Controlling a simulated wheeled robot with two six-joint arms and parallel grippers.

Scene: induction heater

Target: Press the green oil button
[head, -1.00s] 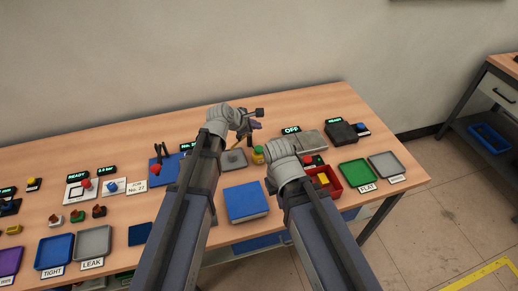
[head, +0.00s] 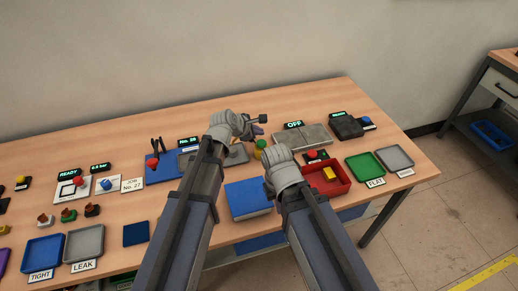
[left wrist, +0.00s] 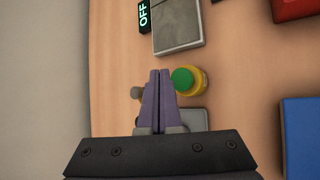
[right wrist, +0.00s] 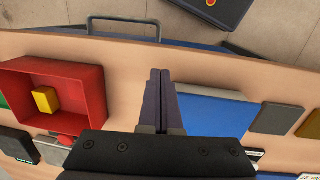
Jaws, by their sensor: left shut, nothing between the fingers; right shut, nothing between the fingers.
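The green button (left wrist: 183,79) is the round cap on a yellow housing (left wrist: 201,82), on the table. In the left wrist view it lies just right of my left gripper's fingertips (left wrist: 160,73). In the head view the yellow housing (head: 262,155) with its green top (head: 260,144) stands just below my left gripper (head: 259,132). My left gripper is shut and empty; I cannot tell whether it touches the cap. My right gripper (right wrist: 160,74) is shut and empty, over the table's front near the blue block (right wrist: 212,112). Its fingers are hidden in the head view.
A red box (head: 340,188) holding a yellow block is right of my right gripper. The blue block (head: 247,203) lies in front. A grey plate (head: 237,154) is left of the button.

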